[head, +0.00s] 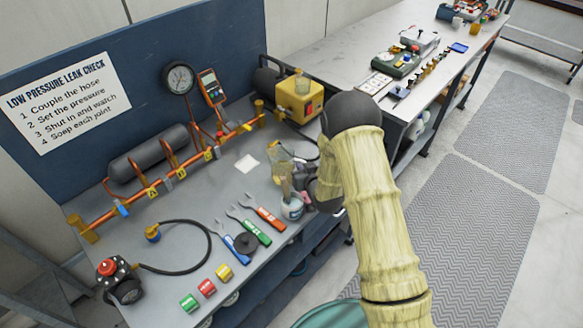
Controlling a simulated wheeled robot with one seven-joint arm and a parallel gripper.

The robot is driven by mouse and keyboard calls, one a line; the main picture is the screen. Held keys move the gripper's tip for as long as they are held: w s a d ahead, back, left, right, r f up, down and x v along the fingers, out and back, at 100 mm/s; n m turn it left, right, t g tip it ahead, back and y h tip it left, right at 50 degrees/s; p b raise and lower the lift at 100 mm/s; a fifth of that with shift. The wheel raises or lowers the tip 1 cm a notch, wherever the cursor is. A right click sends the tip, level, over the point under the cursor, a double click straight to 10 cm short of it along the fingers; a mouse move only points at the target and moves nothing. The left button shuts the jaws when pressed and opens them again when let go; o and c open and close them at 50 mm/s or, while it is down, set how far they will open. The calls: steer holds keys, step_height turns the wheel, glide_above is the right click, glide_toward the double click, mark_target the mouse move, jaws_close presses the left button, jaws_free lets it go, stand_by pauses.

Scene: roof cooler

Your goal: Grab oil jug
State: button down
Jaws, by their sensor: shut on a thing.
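A clear jug with a yellowish tint, which looks like the oil jug (279,158), is at the right part of the grey workbench, left of my arm. My gripper (304,172) is at the jug's right side, shut on it. My forearm hides most of the gripper, and the fingers show only as small dark and pale parts. I cannot tell whether the jug's base touches the bench. A white pot with a blue label and a brush (292,207) stands just in front of the jug, close to the gripper.
Tools with coloured handles (248,226) and a black disc lie front left of the pot. An orange pipe rig (160,183) with a gauge runs along the back. A yellow box (299,97) stands behind the jug. A second bench (345,48) is at upper right.

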steer(key=shift+r, duration=0.2)
step_height(320, 180, up, 10)
steer(key=b, duration=0.1)
steer(key=shift+f, duration=0.15)
stand_by(0.8)
stand_by(0.6)
